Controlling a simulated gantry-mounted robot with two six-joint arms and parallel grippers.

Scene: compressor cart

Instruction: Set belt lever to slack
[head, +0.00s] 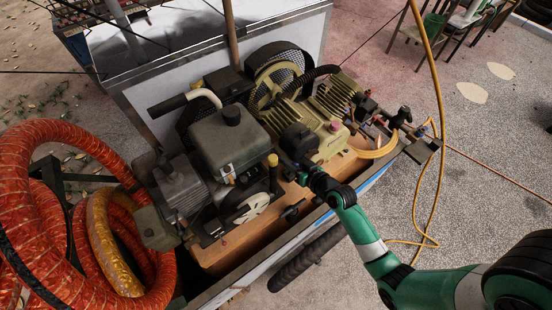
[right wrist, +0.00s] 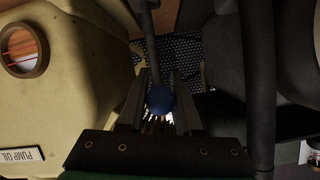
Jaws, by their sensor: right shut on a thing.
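The belt lever shows in the right wrist view as a thin dark rod with a blue ball knob (right wrist: 160,101). My right gripper (right wrist: 160,112) is shut on the lever's knob end, with one dark finger on each side of it. In the head view my right gripper (head: 284,163) reaches in between the engine (head: 230,145) and the tan compressor pump (head: 325,140). The lever is too small and too covered there to make out, so its setting cannot be told. My left gripper is not in view.
The tan housing with a "PUMP OIL" label (right wrist: 22,155) stands close on the left in the right wrist view, and dark parts crowd the right. Orange coiled hoses (head: 60,190) lie left of the cart. A yellow hose (head: 432,100) hangs at right.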

